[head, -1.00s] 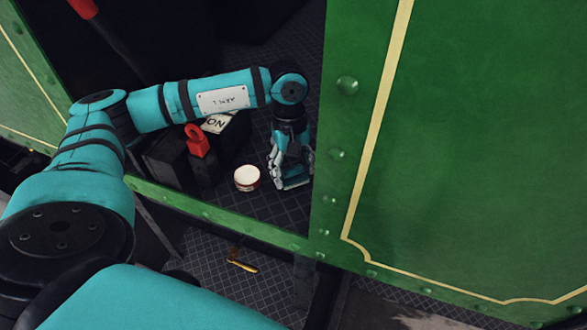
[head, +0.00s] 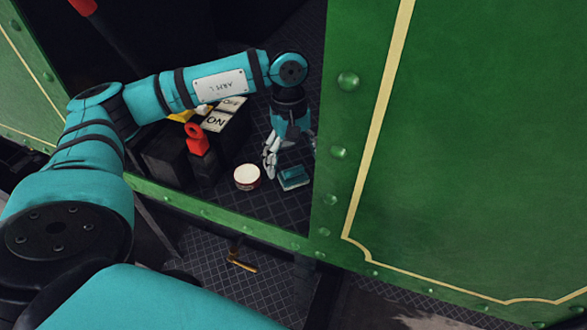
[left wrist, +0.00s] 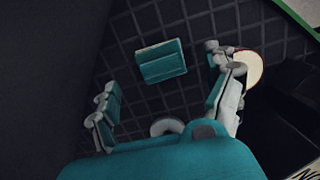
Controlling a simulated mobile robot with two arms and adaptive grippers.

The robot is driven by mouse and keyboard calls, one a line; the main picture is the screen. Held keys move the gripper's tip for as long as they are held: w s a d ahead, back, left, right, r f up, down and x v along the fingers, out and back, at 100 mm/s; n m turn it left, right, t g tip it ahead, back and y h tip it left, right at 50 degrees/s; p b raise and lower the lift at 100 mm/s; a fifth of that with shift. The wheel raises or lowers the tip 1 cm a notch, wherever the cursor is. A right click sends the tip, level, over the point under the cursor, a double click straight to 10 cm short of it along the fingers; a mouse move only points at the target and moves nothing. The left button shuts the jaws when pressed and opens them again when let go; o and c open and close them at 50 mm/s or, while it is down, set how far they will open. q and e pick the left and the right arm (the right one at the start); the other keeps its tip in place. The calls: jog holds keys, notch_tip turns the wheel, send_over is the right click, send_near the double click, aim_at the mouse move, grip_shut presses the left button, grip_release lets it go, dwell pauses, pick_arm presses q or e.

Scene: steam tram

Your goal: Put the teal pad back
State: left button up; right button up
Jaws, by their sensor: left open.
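The teal pad (head: 293,178) lies flat on the dark ribbed floor inside the tram's doorway; it also shows in the left wrist view (left wrist: 161,61). My left gripper (head: 288,160) is above and a little behind the pad, with its grey fingers spread and empty. In the left wrist view the pad lies beyond the fingertips of my open left gripper (left wrist: 168,85), apart from them. My right gripper is in neither view.
A round tin with a cream top (head: 247,177) stands left of the pad. A red handle (head: 196,140) and lettered plates (head: 217,121) are farther left. The green side panel (head: 450,160) bounds the right. A yellow-handled tool (head: 241,263) lies below the sill.

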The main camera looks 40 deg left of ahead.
pick_arm(q)
notch_tip(320, 180, up, 8)
jog(key=shift+w+a+r+b, duration=0.15)
jog(key=shift+w+a+b, duration=0.1)
jog(key=shift+a+b, duration=0.2)
